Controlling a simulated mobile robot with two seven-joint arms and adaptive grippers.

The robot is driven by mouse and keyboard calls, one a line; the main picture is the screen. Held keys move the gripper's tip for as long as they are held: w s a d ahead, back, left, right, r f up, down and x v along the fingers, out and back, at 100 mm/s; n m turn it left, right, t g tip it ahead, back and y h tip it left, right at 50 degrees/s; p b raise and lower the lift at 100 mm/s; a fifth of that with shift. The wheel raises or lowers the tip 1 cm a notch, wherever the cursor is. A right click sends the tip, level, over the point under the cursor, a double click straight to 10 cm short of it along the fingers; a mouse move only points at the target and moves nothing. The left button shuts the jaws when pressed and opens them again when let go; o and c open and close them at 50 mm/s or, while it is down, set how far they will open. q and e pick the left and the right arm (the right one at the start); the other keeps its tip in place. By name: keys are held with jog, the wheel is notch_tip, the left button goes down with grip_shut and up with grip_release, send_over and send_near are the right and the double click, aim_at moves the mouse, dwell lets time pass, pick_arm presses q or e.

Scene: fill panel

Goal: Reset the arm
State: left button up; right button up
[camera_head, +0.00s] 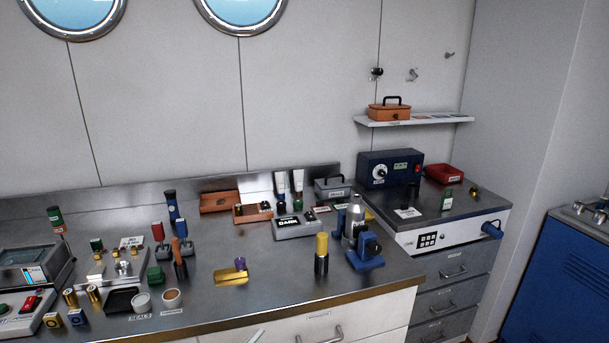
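Neither of my grippers shows in the head view, and no arm can be made out for certain. The steel workbench (290,285) stands in front of me with small tools and containers on it. A blue box with a white dial (371,174) stands on the dark top of the cabinet at the right. A silver bottle (355,217) and a blue clamp-like device (366,254) stand near the bench's right end. A yellow-topped dark cylinder (321,262) stands upright left of them.
A wall shelf (430,119) holds an orange box (389,110). A blue handle (492,230) sticks out of the white keypad panel (440,237). A blue locker (556,285) stands at the far right. The bench's front middle is mostly clear. Its left end is crowded.

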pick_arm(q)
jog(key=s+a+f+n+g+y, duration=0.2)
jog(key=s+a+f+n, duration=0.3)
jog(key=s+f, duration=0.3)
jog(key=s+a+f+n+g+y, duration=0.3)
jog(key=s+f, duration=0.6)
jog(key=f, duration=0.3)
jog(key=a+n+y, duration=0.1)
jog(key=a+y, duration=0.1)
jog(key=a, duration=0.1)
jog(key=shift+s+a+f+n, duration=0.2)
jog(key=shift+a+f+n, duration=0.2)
